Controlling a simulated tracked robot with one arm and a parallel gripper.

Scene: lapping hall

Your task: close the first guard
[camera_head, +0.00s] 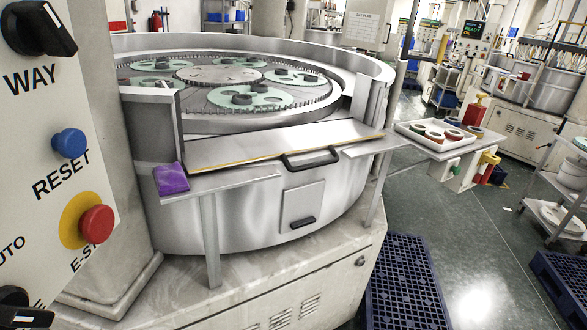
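The nearest lapping machine (250,215) is a big round steel tub with a gap in its front wall. A flat metal guard (265,145) with a yellowish front edge and a black handle (311,158) lies folded down, sloping outward at that gap. Its handle faces me. Brackets stand out on both sides of it, the left one (220,187) on a leg. Inside the tub, toothed carriers with green discs (250,97) are exposed. My gripper is not in view.
A control panel (60,180) with a blue RESET button and red E-stop stands close on the left. A purple cloth (171,179) lies on the left bracket. A white tray of rings (437,134) is at right. Blue pallets (405,285) lie on the floor; open floor lies between them.

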